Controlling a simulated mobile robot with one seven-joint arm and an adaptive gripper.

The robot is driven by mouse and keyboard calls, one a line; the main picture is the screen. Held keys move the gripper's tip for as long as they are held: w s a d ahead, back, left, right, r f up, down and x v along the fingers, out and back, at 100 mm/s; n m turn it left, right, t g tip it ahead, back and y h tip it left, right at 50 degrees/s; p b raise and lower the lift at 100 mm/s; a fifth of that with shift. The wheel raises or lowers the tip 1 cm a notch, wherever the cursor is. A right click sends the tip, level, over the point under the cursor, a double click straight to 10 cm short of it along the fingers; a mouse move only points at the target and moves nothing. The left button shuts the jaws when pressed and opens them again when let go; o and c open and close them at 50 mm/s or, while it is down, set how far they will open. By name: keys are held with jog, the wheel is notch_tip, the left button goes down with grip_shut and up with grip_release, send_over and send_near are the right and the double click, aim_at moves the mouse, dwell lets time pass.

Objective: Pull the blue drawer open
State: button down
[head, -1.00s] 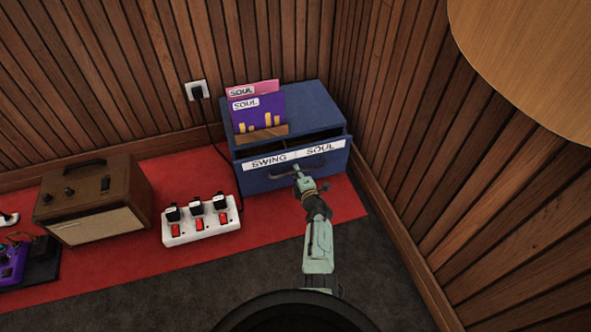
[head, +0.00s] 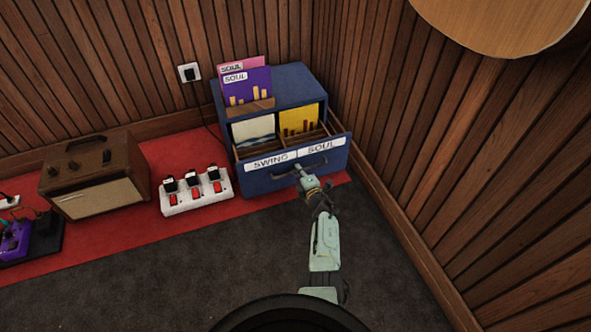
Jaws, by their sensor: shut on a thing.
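The blue drawer (head: 265,181) stands part-way out of its blue cabinet (head: 295,88) in the corner. Its front carries a white label reading SWING and SOUL. Inside the drawer are a pale sleeve (head: 254,130) on the left and a yellow sleeve (head: 301,119) on the right, with a wooden divider between them. The fingertips are small here and partly merge with the handle.
Purple and pink SOUL sleeves (head: 246,86) stand in a wooden holder on the cabinet. A power strip (head: 195,191) and a brown amplifier (head: 95,175) sit to the left on the red mat (head: 110,233). A wood-panelled wall (head: 400,150) is close on the right.

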jog(key=shift+f+p+v, duration=0.2)
jog(key=shift+p+v, duration=0.15)
jog(key=shift+v, duration=0.5)
jog(key=shift+f+p+v, duration=0.15)
jog(key=shift+p+v, duration=0.15)
jog(key=shift+v, duration=0.55)
jog(key=c, duration=1.7)
grip_release()
jog(key=shift+w, duration=0.1)
